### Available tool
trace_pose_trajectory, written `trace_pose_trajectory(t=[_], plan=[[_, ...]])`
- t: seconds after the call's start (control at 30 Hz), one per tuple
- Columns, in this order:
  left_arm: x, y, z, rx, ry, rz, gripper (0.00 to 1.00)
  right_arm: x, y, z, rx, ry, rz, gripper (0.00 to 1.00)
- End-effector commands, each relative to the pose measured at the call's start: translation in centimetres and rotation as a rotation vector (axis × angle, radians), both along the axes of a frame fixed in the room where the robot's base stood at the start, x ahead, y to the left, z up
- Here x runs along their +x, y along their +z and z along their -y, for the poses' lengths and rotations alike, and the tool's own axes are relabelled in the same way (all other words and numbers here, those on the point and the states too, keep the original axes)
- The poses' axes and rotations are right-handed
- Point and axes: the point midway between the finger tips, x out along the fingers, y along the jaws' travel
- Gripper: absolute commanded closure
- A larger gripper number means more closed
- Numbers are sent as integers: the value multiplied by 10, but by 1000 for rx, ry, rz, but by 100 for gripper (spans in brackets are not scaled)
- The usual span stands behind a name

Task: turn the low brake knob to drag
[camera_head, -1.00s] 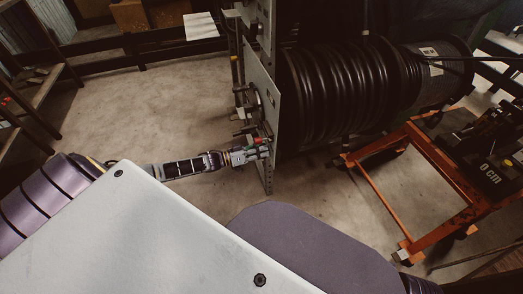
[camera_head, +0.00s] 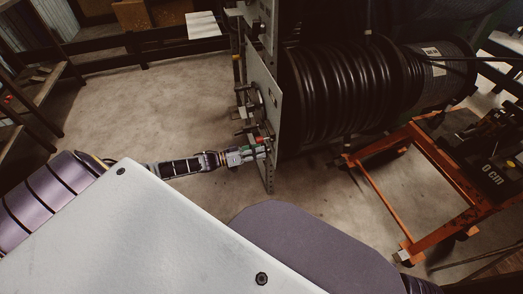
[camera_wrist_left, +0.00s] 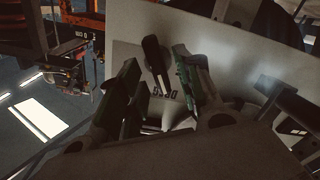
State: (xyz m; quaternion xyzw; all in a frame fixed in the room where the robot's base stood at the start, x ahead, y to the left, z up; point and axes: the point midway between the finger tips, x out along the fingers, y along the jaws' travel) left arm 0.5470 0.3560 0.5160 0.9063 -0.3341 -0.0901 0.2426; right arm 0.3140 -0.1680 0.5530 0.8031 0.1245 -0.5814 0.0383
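The upright grey panel (camera_head: 262,95) stands at the left end of the black reel. My left gripper (camera_head: 262,151) is at the panel's lower part in the head view, and its fingers cover what lies behind them. In the left wrist view, a black knob or lever (camera_wrist_left: 154,58) sticks out from the pale panel (camera_wrist_left: 215,62), with small lettering beside it that appears to read DRAG. The left gripper's two fingers (camera_wrist_left: 156,68) stand apart on either side of it, with visible gaps. I cannot tell whether either finger touches it. My right gripper is not in view.
The black ribbed reel (camera_head: 335,95) fills the space right of the panel. An orange wheeled frame (camera_head: 440,165) stands further right. Other handles (camera_head: 243,112) stick out from the panel above my gripper. A shelf (camera_head: 35,100) is at the far left. The floor left of the panel is clear.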

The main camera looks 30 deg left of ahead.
Motion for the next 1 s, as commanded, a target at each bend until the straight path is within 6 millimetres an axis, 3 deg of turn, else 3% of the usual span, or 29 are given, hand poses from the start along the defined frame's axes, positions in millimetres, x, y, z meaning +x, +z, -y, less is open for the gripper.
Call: trace_pose_trajectory(t=[0.7,1.0], plan=[[-64,-1,-54,1,0,-2,65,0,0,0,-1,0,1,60],[-74,0,-63,-2,0,-1,65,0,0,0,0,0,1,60]])
